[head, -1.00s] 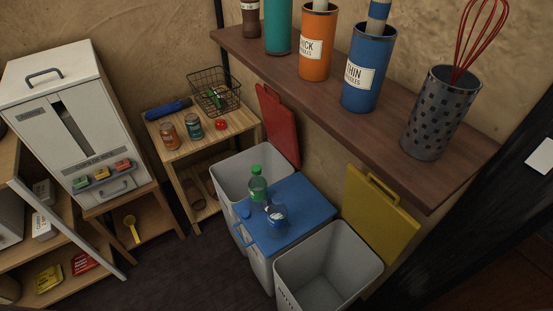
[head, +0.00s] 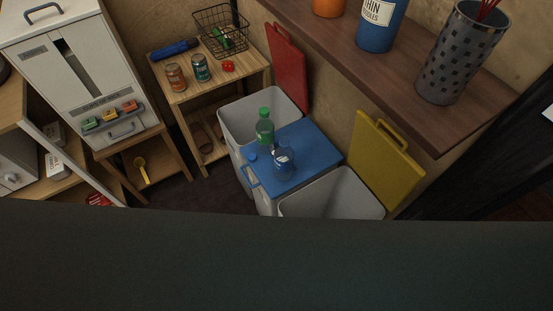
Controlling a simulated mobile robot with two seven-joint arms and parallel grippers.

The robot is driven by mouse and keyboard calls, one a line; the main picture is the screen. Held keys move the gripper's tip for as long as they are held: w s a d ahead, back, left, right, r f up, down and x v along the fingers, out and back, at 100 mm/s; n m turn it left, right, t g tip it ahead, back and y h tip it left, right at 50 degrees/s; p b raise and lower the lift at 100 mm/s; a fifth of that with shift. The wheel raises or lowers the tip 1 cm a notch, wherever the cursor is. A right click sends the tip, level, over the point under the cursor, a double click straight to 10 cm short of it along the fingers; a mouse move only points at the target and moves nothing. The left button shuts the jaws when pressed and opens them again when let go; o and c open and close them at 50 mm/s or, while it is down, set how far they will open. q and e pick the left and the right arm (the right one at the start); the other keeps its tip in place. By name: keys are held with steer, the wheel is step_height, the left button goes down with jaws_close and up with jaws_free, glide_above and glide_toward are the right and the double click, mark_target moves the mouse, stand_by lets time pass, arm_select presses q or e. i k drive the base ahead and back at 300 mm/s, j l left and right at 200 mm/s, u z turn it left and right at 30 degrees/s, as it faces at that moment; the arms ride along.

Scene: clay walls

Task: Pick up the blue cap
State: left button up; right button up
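A small round blue piece that looks like the blue cap (head: 252,156) lies at the left corner of the closed blue bin lid (head: 314,146). It is small and close in colour to the lid, so I cannot be sure of its shape. A green bottle with a green top (head: 265,130) stands upright on the same lid. A clear bluish container (head: 284,163) stands just right of and nearer than the bottle. Neither of my grippers shows in the head view.
A grey bin with a raised red lid (head: 288,68) stands behind, and one with a raised yellow lid (head: 382,150) in front. A wooden shelf (head: 400,85) overhangs at right. A small wooden table (head: 210,92) holds cans and a basket. A dark band covers the bottom.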

mark_target(251, 157)
steer(key=k+j, duration=0.1)
steer(key=j, duration=0.35)
steer(key=k+j, duration=0.1)
steer(key=j, duration=0.4)
steer(key=i+j+z, duration=0.1)
steer(key=i+j, duration=0.15)
steer(key=j, duration=0.15)
steer(key=i+j, duration=0.25)
steer(key=j, duration=0.2)
steer(key=i+j, duration=0.1)
steer(key=i, duration=0.2)
steer(key=i+j+z, duration=0.1)
steer(key=i, duration=0.2)
